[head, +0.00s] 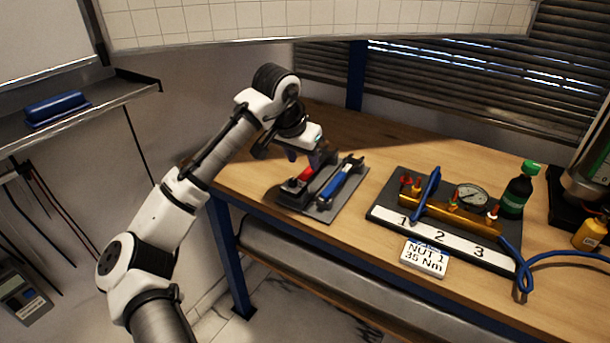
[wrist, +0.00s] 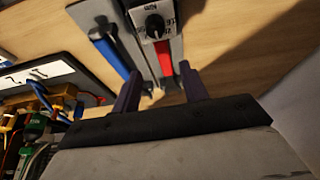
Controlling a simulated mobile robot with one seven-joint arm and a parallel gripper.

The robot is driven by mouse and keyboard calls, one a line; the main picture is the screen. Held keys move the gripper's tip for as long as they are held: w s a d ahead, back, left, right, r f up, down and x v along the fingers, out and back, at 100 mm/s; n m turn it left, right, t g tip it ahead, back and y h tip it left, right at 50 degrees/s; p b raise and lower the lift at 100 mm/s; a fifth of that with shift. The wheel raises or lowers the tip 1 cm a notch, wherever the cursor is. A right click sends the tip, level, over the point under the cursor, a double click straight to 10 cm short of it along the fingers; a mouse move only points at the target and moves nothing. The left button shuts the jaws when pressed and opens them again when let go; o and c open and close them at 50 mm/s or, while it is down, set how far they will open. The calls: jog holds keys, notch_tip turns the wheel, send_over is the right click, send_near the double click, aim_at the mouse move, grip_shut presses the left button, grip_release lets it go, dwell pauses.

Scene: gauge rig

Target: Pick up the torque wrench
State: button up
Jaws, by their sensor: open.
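Two long tools lie side by side on a grey tray (head: 345,207) at the table's left end. One has a blue handle (head: 340,182) and a dark head; it also shows in the wrist view (wrist: 112,55). The other has a red handle (wrist: 163,60) and meets a dark block with a numbered dial (wrist: 154,24); its red part (head: 306,173) is partly hidden in the head view. Which one is the torque wrench is not certain from the pictures. My gripper (wrist: 160,82) is open and empty; its fingers appear either side of the red handle's line, apparently above it.
Right of the tray stands a dark rig base (head: 384,213) numbered 1 to 3, with a brass bar (head: 460,215), gauge (head: 471,196) and blue hose. A "NUT 1 35 Nm" card (head: 425,258) and a green-capped bottle (head: 518,190) are near it.

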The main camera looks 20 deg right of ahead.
aim_at(306, 172)
jog(key=x, duration=0.5)
jog(key=shift+w+a+f+p, duration=0.1)
jog(key=shift+w+a+p, duration=0.1)
jog(key=shift+w+p, duration=0.1)
jog(key=shift+c, duration=0.2)
grip_shut()
